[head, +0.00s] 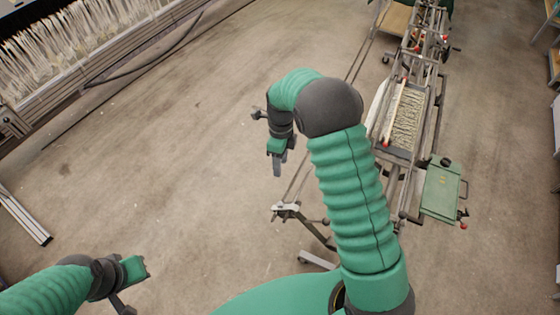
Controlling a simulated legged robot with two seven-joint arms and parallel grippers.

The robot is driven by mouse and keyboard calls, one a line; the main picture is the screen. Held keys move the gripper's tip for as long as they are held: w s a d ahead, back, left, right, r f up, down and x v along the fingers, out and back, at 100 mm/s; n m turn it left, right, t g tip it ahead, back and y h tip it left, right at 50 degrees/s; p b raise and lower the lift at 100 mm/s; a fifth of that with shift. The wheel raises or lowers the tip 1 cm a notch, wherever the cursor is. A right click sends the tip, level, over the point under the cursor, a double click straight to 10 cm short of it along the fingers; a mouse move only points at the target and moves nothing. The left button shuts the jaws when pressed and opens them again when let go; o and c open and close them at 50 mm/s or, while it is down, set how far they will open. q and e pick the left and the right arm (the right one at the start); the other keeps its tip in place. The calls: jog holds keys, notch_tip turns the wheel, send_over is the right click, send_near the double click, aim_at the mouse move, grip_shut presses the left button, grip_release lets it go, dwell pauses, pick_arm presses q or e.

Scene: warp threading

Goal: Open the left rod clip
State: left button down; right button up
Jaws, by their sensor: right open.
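No left rod clip can be made out for certain. The long metal loom frame (437,105) runs up the right side, with rods and a strip of pale threads (406,118). A small metal fitting (287,209) sits at the near left end of its rails; I cannot tell if it is a clip. My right gripper (282,160) is open and empty, pointing down over bare floor, left of the rails and above the fitting in the picture. My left gripper (133,283) is low at the left, far from the frame; its jaws are unclear.
A green box (441,190) with a handle is on the frame's right side. A machine with many white threads (75,40) stands at the upper left. A metal bar (25,214) lies at the left edge. The concrete floor (170,160) between is clear.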

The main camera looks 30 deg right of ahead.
notch_tip(320, 180, up, 16)
jog(key=w+d+b, duration=0.1)
jog(key=w+b, duration=0.1)
jog(key=b, duration=0.3)
jog(key=shift+w+d+r, duration=0.15)
jog(key=shift+r, duration=0.1)
